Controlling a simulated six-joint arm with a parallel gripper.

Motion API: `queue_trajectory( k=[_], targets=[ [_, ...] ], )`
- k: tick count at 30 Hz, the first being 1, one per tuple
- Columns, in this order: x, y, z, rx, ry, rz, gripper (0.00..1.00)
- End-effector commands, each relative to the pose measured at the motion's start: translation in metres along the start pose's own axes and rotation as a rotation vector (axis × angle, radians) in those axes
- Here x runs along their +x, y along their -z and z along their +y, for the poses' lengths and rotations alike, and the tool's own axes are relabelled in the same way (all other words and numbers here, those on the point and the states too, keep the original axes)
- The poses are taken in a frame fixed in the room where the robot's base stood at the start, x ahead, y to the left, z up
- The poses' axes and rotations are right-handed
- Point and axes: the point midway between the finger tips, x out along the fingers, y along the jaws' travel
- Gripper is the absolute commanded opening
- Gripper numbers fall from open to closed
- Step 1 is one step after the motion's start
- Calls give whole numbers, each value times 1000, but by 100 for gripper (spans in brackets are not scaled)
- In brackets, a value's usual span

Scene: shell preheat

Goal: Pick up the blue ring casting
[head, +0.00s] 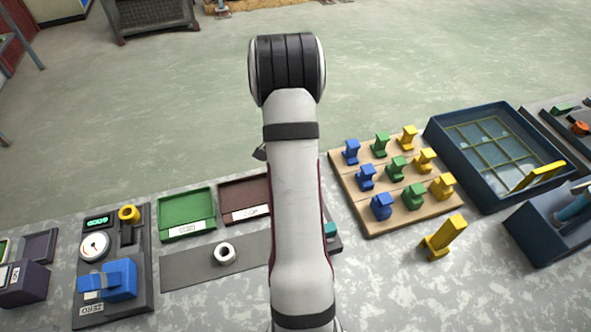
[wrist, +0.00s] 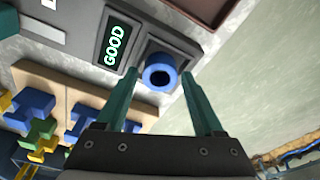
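The blue ring casting (wrist: 160,70) shows in the wrist view, sitting on a dark grey block of a device with a green "GOOD" display (wrist: 115,44). My gripper (wrist: 160,76) is open, its two green fingers apart with the ring between and just beyond their tips. A visible gap lies on each side of the ring, and nothing is held. In the head view my arm hides the ring and most of this device.
In the head view, a wooden board (head: 369,218) with several blue, green and yellow parts stands right of my arm. A yellow part (head: 443,238) lies in front of it. Left are a white ring (head: 224,253), a green tray (head: 186,197) and a gauge panel (head: 146,250).

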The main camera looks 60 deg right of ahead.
Motion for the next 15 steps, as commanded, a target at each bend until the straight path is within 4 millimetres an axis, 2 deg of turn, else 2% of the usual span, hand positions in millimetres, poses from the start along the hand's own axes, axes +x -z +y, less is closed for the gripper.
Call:
queue_trajectory(
  k=[1, 11, 15],
  targets=[
    [0, 0, 0, 0, 0, 0, 59],
    [0, 0, 0, 0, 0, 0, 0],
    [0, 0, 0, 0, 0, 0, 0]
  ],
)
